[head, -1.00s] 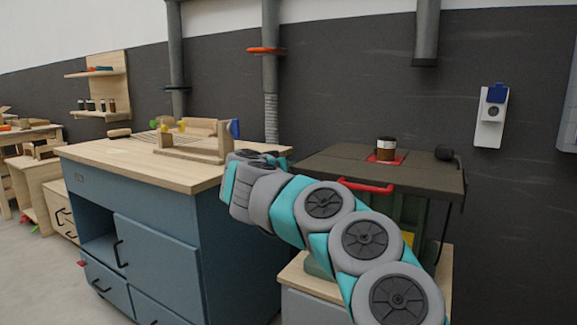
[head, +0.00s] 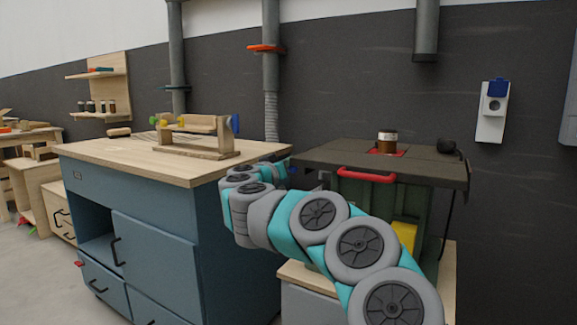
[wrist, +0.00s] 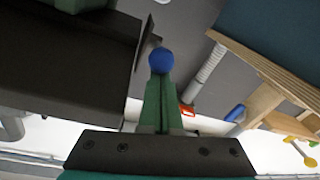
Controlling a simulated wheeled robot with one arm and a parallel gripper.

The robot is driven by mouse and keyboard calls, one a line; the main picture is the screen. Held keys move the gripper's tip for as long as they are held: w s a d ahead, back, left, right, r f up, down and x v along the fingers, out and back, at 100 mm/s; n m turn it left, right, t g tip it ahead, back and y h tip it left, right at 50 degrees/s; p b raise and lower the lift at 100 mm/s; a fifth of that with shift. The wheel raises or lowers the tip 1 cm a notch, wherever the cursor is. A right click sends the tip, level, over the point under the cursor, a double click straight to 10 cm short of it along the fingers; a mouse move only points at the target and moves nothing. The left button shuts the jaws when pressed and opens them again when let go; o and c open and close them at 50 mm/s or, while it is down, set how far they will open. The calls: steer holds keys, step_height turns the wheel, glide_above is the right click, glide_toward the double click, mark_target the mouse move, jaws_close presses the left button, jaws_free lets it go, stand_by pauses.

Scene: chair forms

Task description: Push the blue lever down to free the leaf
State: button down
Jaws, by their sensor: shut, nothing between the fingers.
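The blue lever's round knob (wrist: 161,60) shows in the wrist view, right at the tips of my gripper (wrist: 158,78). The green fingers are together with nothing between them. The knob overlaps the fingertips in the picture; I cannot tell whether they touch. A dark flat slab (wrist: 65,55), which looks like the leaf or the top it belongs to, fills the left of the wrist view. In the head view the dark top (head: 330,156) lies level on the green machine, and my arm hides most of the lever area. My gripper's fingertips are not clear there.
A jar (head: 387,136) stands on a red patch on the dark top. A red handle (head: 367,174) runs along its front. A blue workbench (head: 160,240) with a wooden jig (head: 190,151) stands close on the left. A grey pipe (head: 271,85) rises behind.

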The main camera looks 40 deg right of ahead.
step_height(320, 180, down, 8)
steer(key=d+n+t+h+b, duration=0.1)
steer(key=t+h+b, duration=0.4)
steer(key=b, duration=0.7)
steer(key=shift+w+d+n+h, duration=0.3)
steer(key=shift+w+d+h, duration=0.1)
steer(key=shift+h, duration=0.5)
steer(key=shift+d+f, duration=0.2)
steer(key=shift+r, duration=0.15)
